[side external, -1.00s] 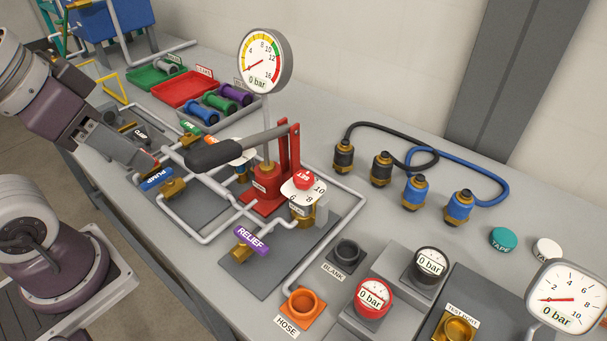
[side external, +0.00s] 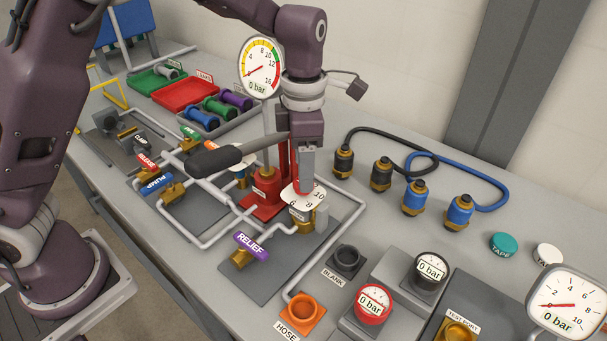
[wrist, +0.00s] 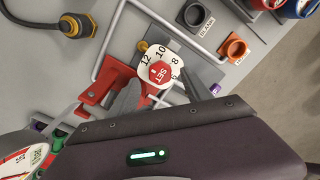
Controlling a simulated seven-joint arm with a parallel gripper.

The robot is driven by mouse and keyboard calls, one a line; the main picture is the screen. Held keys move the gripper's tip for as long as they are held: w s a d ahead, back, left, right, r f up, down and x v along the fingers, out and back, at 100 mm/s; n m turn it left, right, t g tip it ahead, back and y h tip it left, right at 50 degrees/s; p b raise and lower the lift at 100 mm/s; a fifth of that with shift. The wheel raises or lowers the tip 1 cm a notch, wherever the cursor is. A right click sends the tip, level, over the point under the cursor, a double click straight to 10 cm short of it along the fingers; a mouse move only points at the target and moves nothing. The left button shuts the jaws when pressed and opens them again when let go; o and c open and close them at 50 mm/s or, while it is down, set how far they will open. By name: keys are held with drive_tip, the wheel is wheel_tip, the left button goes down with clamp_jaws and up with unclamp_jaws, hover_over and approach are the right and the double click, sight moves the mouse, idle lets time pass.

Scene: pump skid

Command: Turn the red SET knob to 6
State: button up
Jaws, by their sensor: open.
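The red SET knob (wrist: 160,73) sits on a white numbered dial (wrist: 147,57) in the wrist view, with 12, 10, 8 and 6 readable. Which number the knob points to is too small to tell. The dial also shows in the side view (side external: 291,194), on a brass valve body (side external: 303,217). My gripper (side external: 305,186) points down over the dial and largely hides the knob there. Its fingers are open in the wrist view (wrist: 160,88), one on each side of the knob. I cannot tell whether they touch it.
The pump lever's dark grip (side external: 214,160) and the red pump stand (side external: 264,200) are close to the left of my gripper. The purple RELIEF handle (side external: 251,244) is in front. The tall gauge (side external: 261,67) behind reads 0 bar.

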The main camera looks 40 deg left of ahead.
drive_tip(key=shift+f, duration=1.45)
clamp_jaws()
